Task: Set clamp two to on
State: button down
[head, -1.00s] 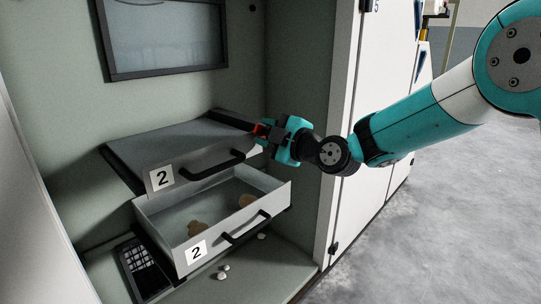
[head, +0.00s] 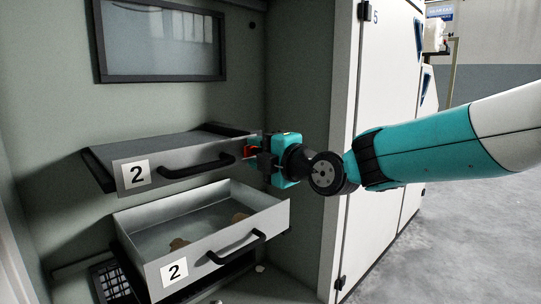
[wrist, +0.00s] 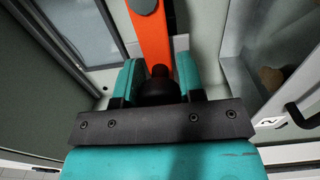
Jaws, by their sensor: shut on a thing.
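An orange-red lever (wrist: 153,40), taken as clamp two's, runs in the wrist view from a grey round pivot (wrist: 143,6) at the top down to a black knob (wrist: 160,85). My gripper (wrist: 158,88) is shut on the knob end between its teal fingers. In the head view the lever (head: 249,151) is a small red patch at the right end of the upper unit, and my gripper (head: 262,157) meets it from the right. Its on and off marks and its full angle are hidden.
An upper grey unit with a handle (head: 197,166) and a lower open drawer (head: 224,251) holding brown lumps both bear a "2". A dark keypad-like grille (head: 112,283) lies below. A white cabinet (head: 375,120) stands close on the right, with open floor beyond.

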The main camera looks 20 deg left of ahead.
jog(key=shift+f, duration=0.2)
jog(key=c, duration=0.8)
grip_release()
jog(key=shift+r, duration=0.1)
jog(key=shift+o, duration=0.2)
jog(key=shift+d, duration=0.15)
jog(key=p+v, duration=0.2)
jog(key=v, duration=1.5)
jog(key=shift+d, duration=0.15)
jog(key=shift+r, duration=0.1)
